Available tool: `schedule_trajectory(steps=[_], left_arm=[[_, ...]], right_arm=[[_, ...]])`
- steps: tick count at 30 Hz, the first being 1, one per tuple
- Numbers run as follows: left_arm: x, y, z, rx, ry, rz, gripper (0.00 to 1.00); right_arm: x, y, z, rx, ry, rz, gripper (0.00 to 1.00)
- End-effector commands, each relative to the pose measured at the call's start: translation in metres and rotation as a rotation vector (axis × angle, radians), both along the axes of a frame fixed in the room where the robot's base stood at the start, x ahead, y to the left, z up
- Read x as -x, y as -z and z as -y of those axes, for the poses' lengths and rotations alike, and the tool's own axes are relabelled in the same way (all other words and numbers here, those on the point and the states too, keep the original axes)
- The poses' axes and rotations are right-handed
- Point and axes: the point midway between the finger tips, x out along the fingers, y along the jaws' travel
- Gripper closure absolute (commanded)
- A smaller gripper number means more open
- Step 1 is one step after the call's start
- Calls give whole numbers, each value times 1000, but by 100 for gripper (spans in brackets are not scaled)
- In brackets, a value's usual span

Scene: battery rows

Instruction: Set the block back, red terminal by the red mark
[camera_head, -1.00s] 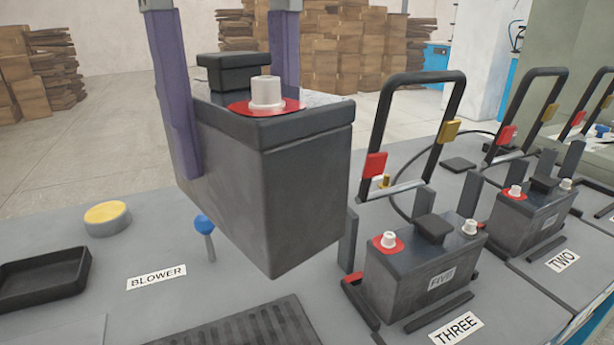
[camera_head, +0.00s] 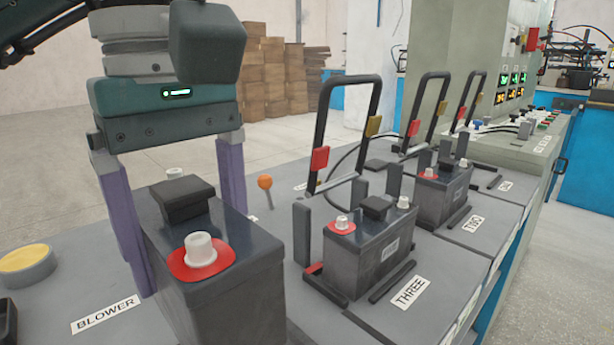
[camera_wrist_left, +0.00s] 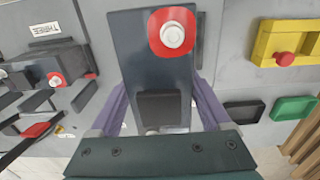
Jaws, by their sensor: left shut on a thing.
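My left gripper (camera_head: 190,235) has its two purple fingers shut on the sides of a dark grey block (camera_head: 225,265). The block's red-ringed white terminal (camera_head: 199,252) is at the end nearer the head camera. A black cap sits mid-top, and a plain white terminal (camera_head: 175,174) is at the far end. The block's lower end runs out of the head view, so I cannot tell its height above the bench. The left wrist view also shows the held block (camera_wrist_left: 150,65) and its red terminal (camera_wrist_left: 172,34). I cannot make out its red mark. My right gripper is not in view.
Block THREE (camera_head: 365,262) stands to the right with a raised black handle bar (camera_head: 376,105) behind it. Block TWO (camera_head: 445,202) is farther back. An orange-knobbed lever (camera_head: 265,183) and a BLOWER label (camera_head: 106,314) are nearby. A yellow button (camera_head: 25,265) is at left.

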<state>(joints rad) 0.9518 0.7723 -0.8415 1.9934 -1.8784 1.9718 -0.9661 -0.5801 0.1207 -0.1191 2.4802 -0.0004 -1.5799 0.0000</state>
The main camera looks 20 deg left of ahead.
Motion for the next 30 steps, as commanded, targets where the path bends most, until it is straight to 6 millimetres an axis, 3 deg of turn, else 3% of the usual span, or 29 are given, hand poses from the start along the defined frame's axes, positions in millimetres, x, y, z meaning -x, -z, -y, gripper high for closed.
schedule_trajectory(steps=[6,16,24,30], left_arm=[[-1,39,0,0,0,4,100],[-1,58,0,2,-1,5,100],[-1,92,0,0,0,5,100],[-2,93,0,1,0,8,100]], right_arm=[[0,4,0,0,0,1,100],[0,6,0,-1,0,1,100],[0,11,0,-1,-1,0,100],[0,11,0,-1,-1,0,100]])
